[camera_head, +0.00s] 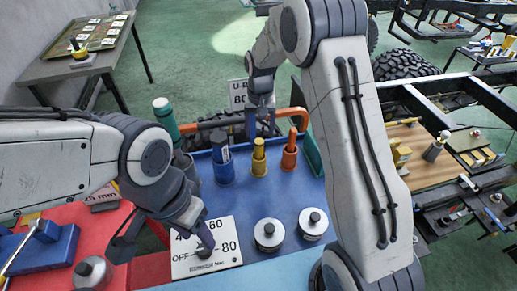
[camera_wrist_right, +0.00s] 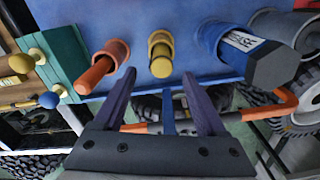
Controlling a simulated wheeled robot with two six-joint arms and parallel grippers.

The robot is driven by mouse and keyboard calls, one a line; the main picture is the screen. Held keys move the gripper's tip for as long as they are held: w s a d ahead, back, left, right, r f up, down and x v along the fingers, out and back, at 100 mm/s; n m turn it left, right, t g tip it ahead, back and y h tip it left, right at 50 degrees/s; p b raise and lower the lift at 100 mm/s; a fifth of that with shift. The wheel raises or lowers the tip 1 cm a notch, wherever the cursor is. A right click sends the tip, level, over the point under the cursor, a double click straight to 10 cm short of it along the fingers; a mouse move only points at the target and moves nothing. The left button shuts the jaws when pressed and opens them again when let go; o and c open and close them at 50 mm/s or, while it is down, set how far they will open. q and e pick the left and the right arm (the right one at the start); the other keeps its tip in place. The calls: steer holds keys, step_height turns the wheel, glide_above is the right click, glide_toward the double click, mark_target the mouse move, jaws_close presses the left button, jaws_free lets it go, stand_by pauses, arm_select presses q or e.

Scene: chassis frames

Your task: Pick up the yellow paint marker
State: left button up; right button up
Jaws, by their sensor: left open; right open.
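The yellow paint marker (camera_head: 259,148) stands upright in a yellow holder on the blue bench top (camera_head: 290,190). It stands between an orange marker (camera_head: 291,140) and a larger blue marker (camera_head: 220,147). In the right wrist view the yellow marker (camera_wrist_right: 161,63) lies ahead, roughly centred between the fingers. My right gripper (camera_head: 262,122) is open and empty, on the far side of the markers, apart from the yellow one. It also shows in the wrist view (camera_wrist_right: 160,78). My left gripper (camera_head: 203,245) is open at a black knob on a white dial plate (camera_head: 228,256).
Two silver canisters with black knobs (camera_head: 268,235) stand in front of the markers. An orange tube rail (camera_head: 215,122) runs behind them, near my right gripper. A green bottle (camera_head: 165,118) stands at the left, and a green block (camera_wrist_right: 52,62) beside the orange marker.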

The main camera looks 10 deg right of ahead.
mark_target(259, 150)
step_height(259, 150, down, 4)
steer(key=shift+r, duration=0.25)
step_height(259, 150, down, 5)
steer(key=shift+a+r+p, duration=0.1)
steer(key=shift+p, duration=1.1)
steer(key=shift+f, duration=0.35)
jaws_close()
